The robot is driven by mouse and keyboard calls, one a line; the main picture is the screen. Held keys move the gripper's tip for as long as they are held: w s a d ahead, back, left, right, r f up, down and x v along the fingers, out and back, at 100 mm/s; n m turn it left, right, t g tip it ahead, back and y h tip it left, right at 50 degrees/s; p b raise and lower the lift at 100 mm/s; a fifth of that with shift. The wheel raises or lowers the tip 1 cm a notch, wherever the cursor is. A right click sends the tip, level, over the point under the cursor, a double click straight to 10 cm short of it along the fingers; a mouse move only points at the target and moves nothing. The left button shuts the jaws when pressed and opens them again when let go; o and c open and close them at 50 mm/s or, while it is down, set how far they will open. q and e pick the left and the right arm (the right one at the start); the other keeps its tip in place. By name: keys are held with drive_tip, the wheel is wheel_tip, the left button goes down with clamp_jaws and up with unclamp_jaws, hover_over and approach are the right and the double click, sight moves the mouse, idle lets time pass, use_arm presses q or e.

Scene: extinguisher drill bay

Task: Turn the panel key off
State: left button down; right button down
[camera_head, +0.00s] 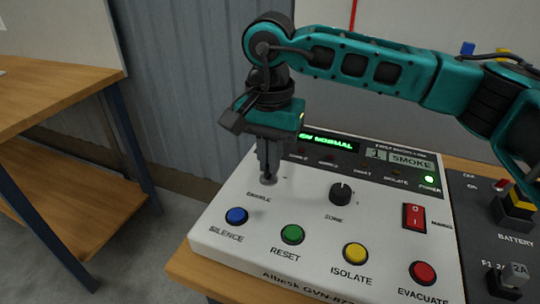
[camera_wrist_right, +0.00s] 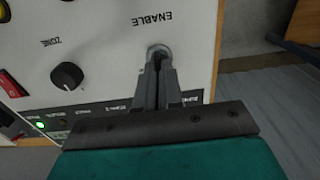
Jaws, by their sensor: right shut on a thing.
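The white alarm panel (camera_head: 317,217) lies on a wooden table, with its key switch (camera_head: 270,181) at the ENABLE label on the upper left. My right gripper (camera_head: 268,174) points down on the key and is shut on it. In the right wrist view the gripper's fingers (camera_wrist_right: 157,75) close at the round metal switch (camera_wrist_right: 158,50) beside the ENABLE label. The key itself is mostly hidden between the fingers, so its angle cannot be told. My left gripper is not in view.
A black ZONE knob (camera_head: 341,193) stands right of the gripper, with a red rocker switch (camera_head: 414,217) further right. Blue (camera_head: 236,216), green (camera_head: 292,234), yellow (camera_head: 355,253) and red (camera_head: 423,273) buttons line the front. A dark battery unit (camera_head: 480,235) adjoins at right. A wooden bench (camera_head: 60,90) stands left.

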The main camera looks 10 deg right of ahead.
drive_tip(key=c, duration=1.3)
unclamp_jaws()
wheel_tip(320, 180, up, 13)
drive_tip(key=shift+f+p, duration=0.1)
drive_tip(key=shift+p, duration=0.45)
